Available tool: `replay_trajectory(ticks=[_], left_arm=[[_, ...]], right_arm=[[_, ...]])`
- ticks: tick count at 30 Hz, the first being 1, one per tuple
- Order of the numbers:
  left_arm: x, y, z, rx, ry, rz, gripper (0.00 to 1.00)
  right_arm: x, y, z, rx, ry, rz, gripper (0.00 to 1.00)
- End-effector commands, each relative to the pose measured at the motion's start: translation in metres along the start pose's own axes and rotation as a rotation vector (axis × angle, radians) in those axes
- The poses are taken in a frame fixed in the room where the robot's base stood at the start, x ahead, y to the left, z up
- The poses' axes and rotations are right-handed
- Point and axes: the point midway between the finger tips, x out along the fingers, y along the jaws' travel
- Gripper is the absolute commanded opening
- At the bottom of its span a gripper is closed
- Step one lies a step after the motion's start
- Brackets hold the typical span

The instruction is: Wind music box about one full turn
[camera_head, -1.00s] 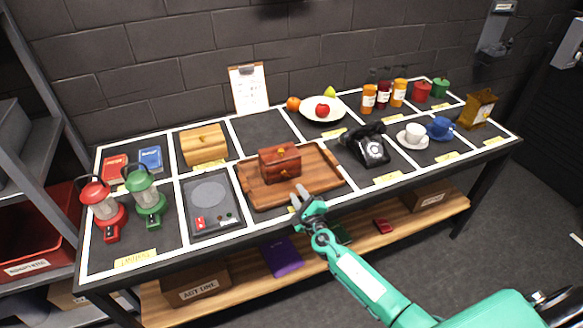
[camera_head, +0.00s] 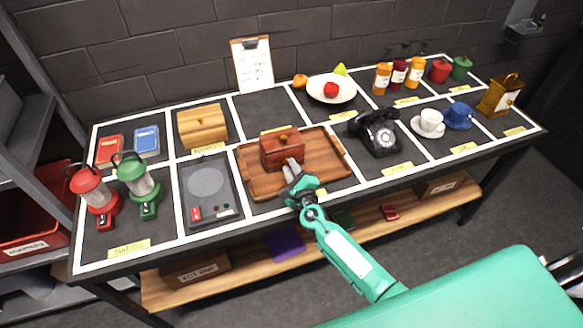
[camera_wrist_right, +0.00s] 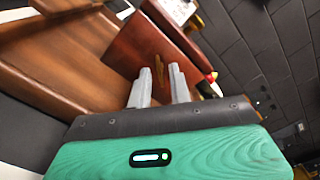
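The music box (camera_head: 281,153) is a red-brown wooden box with a small knob on top. It sits on the wooden tray (camera_head: 252,184). In the right wrist view the box (camera_wrist_right: 128,52) fills the upper middle, and a brass key (camera_wrist_right: 159,70) stands out from its face. My right gripper (camera_head: 292,172) is at the box's front side. Its two grey fingers (camera_wrist_right: 159,84) are apart, with the key showing in the gap between their tips. I cannot tell whether the fingertips touch the key or box. My left gripper is not in view.
A black telephone (camera_head: 381,136) stands to the right of the tray. A flat scale (camera_head: 209,207) lies to the left, with red and green lanterns (camera_head: 139,188) beyond it. A wooden box (camera_head: 203,125) and a fruit plate (camera_head: 347,96) stand behind.

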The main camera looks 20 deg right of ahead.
Motion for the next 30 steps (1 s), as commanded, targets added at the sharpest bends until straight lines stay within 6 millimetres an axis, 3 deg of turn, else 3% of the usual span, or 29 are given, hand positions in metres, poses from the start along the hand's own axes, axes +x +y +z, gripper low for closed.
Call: replay_trajectory(ticks=[1,3,17,30], left_arm=[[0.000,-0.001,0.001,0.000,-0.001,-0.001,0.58],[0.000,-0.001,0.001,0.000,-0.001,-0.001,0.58],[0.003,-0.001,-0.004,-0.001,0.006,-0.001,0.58],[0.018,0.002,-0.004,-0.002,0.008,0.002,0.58]], right_arm=[[0.000,0.000,0.000,0.000,0.000,0.000,0.10],[0.000,0.000,0.000,0.000,0.000,0.000,0.00],[0.000,0.000,-0.001,0.058,0.000,-0.001,0.00],[0.000,0.001,-0.002,0.402,-0.001,-0.001,0.00]])
